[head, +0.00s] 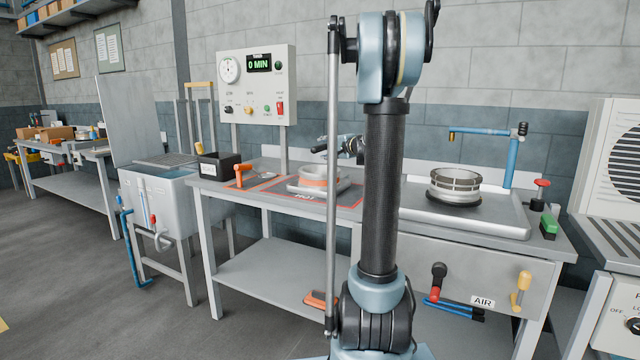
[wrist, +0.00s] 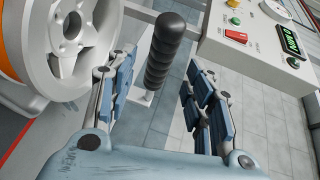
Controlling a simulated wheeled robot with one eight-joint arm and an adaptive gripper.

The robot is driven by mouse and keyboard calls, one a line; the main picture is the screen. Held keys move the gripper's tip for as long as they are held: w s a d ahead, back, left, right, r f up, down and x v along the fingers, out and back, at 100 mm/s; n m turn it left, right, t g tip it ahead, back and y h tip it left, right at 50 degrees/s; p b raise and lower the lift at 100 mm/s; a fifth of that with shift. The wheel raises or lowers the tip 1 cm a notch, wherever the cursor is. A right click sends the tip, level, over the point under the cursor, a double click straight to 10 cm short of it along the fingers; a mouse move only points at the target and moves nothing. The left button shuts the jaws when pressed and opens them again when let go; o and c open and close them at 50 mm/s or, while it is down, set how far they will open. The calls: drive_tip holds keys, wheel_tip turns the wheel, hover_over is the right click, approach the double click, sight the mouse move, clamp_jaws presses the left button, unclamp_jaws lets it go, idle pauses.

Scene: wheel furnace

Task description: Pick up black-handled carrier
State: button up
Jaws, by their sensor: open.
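The carrier's black ribbed handle (wrist: 166,50) rises between the spread fingers of my gripper (wrist: 158,72) in the wrist view. A pale bracket (wrist: 143,96) shows at its lower end. The fingers are open, with a visible gap on the handle's right; contact on the left cannot be told. A pale spoked wheel (wrist: 72,35) with an orange band lies left of the handle. In the head view my gripper (head: 345,146) is above the bench, partly behind my arm. The wheel with its orange band (head: 318,175) sits below it. The handle cannot be made out clearly there.
A control panel (head: 257,85) reading 0 MIN stands behind the bench. A black bin (head: 219,166) and an orange-handled tool (head: 240,174) lie left of the wheel. A metal ring fixture (head: 455,184) stands to the right. A water tank (head: 160,200) stands at the left.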

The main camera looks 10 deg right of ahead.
sight(323, 148)
drive_tip(key=shift+x, duration=2.8)
drive_tip(key=shift+d+f, duration=0.15)
drive_tip(key=shift+d, duration=0.05)
clamp_jaws()
